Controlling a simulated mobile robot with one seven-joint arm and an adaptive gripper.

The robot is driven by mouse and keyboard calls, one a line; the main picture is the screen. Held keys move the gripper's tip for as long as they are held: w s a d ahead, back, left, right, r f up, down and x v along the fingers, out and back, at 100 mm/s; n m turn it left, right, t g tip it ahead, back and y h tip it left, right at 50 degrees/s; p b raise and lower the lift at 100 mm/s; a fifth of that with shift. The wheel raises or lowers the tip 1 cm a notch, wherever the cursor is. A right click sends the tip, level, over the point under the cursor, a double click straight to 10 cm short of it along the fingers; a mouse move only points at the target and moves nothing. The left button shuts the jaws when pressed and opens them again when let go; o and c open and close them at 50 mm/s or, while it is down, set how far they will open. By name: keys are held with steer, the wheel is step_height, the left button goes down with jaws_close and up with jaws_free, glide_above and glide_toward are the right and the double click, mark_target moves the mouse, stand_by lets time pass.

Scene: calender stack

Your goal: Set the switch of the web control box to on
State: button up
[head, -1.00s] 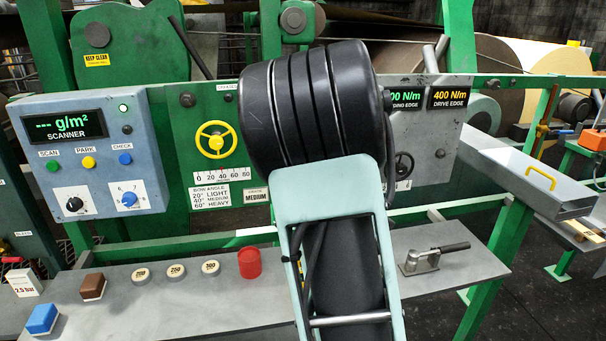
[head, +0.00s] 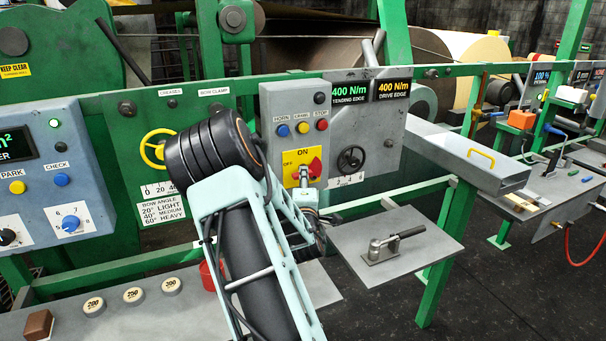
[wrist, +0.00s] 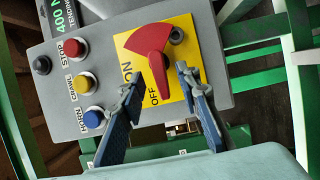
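The web control box (head: 340,110) is a grey panel with coloured buttons and a red rotary switch (head: 315,167) on a yellow ON/OFF plate. In the wrist view, turned sideways, the red switch (wrist: 152,55) has its narrow end beside the word OFF; ON stands to its left on the plate (wrist: 185,85). My gripper (wrist: 158,85) is open, with one blue-grey finger on each side of the switch's narrow end in the picture. I cannot tell whether either finger touches it. In the head view my gripper (head: 304,178) is just in front of the plate.
Beside the switch on the box are horn (wrist: 93,117), crawl (wrist: 82,84) and stop (wrist: 75,50) buttons. A black handwheel (head: 351,160) is to the right. A shelf with a toggle clamp (head: 385,248) lies below right. A grey tray (head: 470,158) stands beyond.

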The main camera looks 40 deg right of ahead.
steer(key=shift+x, duration=1.85)
jaws_close()
